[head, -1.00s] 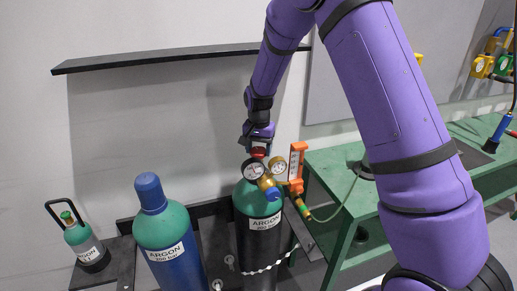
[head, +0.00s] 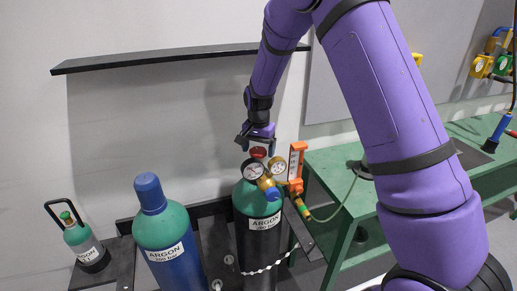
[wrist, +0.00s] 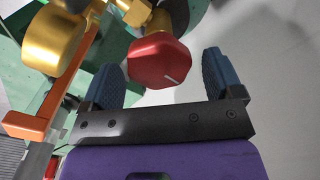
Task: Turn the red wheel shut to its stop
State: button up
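The red wheel (head: 258,152) sits on top of the green-shouldered argon cylinder (head: 250,200), beside two round gauges (head: 265,169). In the wrist view the red wheel (wrist: 160,61) is faceted, with a white mark near its lower right. My gripper (head: 258,145) is directly above the wheel in the head view. In the wrist view my gripper (wrist: 164,75) is open, with one blue-padded finger on each side of the wheel. Gaps show between the wheel and both fingers. It holds nothing.
An orange flowmeter (head: 296,165) stands close right of the wheel, with a hose running to the green bench (head: 340,165). A blue-capped argon cylinder (head: 165,232) and a small green cylinder (head: 84,240) stand left. A dark shelf (head: 180,58) is on the wall above.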

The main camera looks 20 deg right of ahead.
aim_at(259, 150)
jog(key=shift+r, duration=3.75)
jog(key=shift+s, duration=0.1)
